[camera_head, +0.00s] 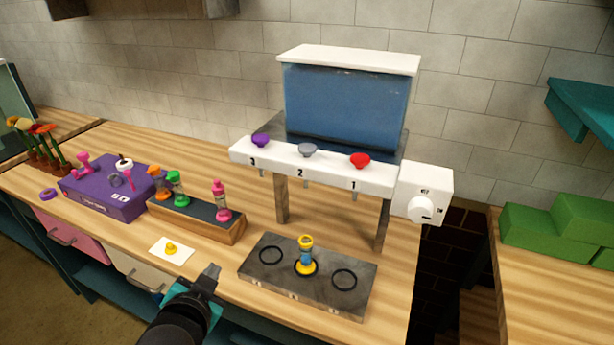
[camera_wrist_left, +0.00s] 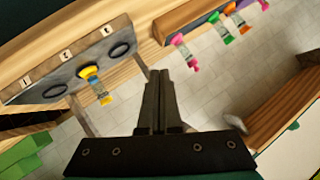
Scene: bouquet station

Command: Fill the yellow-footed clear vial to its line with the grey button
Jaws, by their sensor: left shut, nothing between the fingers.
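The yellow-footed clear vial (camera_head: 306,256) stands upright at the middle ring of the dark slab (camera_head: 262,279), below the dispenser. Its clear middle looks blue; its line is too small to make out. It also shows in the left wrist view (camera_wrist_left: 102,92). The grey button (camera_head: 308,150) sits on the dispenser's white ledge above the number 2, between the purple button (camera_head: 260,140) and the red button (camera_head: 360,160). My left gripper (camera_head: 211,272) is shut and empty, left of the slab and apart from the vial; its fingers (camera_wrist_left: 160,76) show in the wrist view. My right gripper is out of view.
The dispenser's blue tank (camera_head: 345,105) stands behind the slab, with a white dial box (camera_head: 425,194) at its right. A wooden rack (camera_head: 190,223) with several coloured vials, a yellow piece on a white card (camera_head: 160,254) and a purple box (camera_head: 105,200) lie left.

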